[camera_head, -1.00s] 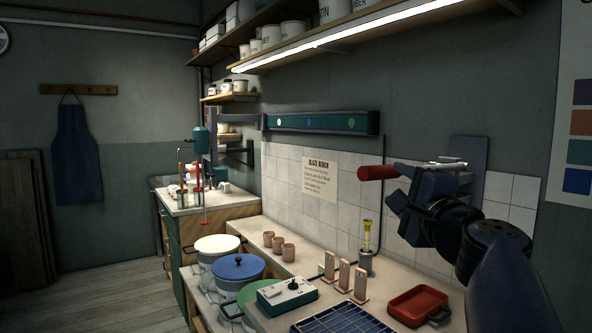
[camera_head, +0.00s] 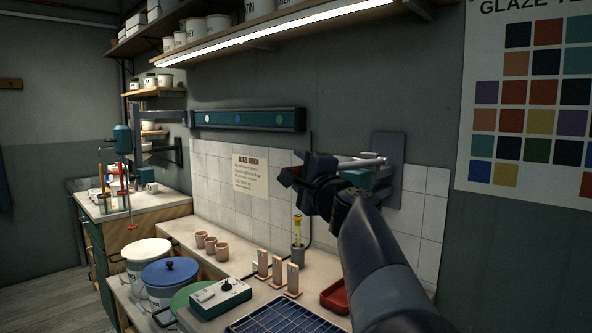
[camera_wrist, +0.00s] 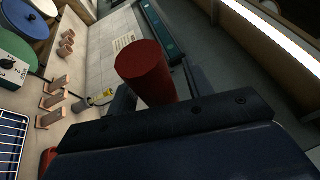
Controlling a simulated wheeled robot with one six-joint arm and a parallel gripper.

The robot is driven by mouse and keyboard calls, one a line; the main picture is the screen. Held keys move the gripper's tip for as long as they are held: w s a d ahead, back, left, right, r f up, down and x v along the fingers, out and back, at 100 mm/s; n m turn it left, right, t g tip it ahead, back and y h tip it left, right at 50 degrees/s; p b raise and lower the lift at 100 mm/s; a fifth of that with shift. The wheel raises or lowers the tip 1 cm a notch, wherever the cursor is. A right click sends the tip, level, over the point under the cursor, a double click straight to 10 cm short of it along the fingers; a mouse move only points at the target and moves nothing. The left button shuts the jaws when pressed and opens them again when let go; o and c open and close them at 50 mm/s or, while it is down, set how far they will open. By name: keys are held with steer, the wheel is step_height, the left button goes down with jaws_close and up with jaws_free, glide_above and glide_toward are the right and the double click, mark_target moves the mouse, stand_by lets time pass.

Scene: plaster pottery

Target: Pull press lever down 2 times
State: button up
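The press lever is a pale rod (camera_head: 362,162) on a grey wall plate (camera_head: 387,158), with a red cylindrical handle. The handle (camera_wrist: 146,72) stands large beyond my gripper's dark body in the wrist view, its round end toward the upper left. In the head view it is mostly hidden by my gripper, with only a trace of red showing. My gripper (camera_head: 291,176) is at the handle, with dark finger parts close around it. I cannot tell whether the fingers grip it. The rod looks roughly level.
Below are a red tray (camera_head: 336,296), a blue wire rack (camera_head: 285,319), several upright wooden-looking pieces (camera_head: 277,270) and a control box (camera_head: 221,297). A lit shelf (camera_head: 270,32) runs above. A glaze chart (camera_head: 530,100) hangs at right.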

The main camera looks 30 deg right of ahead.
jaws_close()
stand_by(0.3)
steer(key=shift+f, duration=0.1)
